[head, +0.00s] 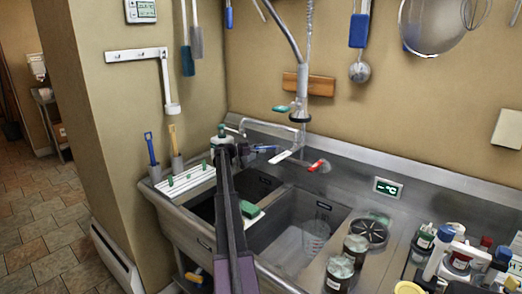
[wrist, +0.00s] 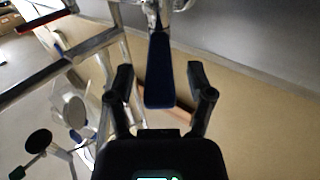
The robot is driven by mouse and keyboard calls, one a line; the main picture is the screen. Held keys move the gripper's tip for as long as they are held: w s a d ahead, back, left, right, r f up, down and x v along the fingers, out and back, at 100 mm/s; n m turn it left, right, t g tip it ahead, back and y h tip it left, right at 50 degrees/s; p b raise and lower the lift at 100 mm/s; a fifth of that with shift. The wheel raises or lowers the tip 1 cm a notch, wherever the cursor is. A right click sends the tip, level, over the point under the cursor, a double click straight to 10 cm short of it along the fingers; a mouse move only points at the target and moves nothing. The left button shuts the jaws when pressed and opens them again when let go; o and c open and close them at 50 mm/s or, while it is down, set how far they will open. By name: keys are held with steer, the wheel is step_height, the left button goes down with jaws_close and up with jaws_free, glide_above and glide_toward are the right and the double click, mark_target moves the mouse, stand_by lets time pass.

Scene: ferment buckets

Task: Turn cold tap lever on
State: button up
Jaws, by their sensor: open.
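The cold tap lever is a blue paddle (wrist: 158,72) that points down between my fingers in the wrist view. In the head view the blue lever (head: 264,149) shows at the back of the sink, left of the red lever (head: 316,165). My gripper (wrist: 160,88) is open, with one finger on each side of the blue paddle and visible gaps on both sides. In the head view my gripper (head: 243,151) is at the left end of the blue lever, partly hidden by my arm. The red lever also shows at the wrist view's top left (wrist: 44,20).
A steel sink (head: 318,207) lies below the taps. A metal spout and a hanging spray hose (head: 299,110) stand close behind the levers. A green sponge (head: 250,210) is on the sink divider. Jars (head: 341,270) and bottles crowd the right counter.

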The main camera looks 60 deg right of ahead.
steer(key=v, duration=1.1)
steer(key=shift+w+a, duration=0.25)
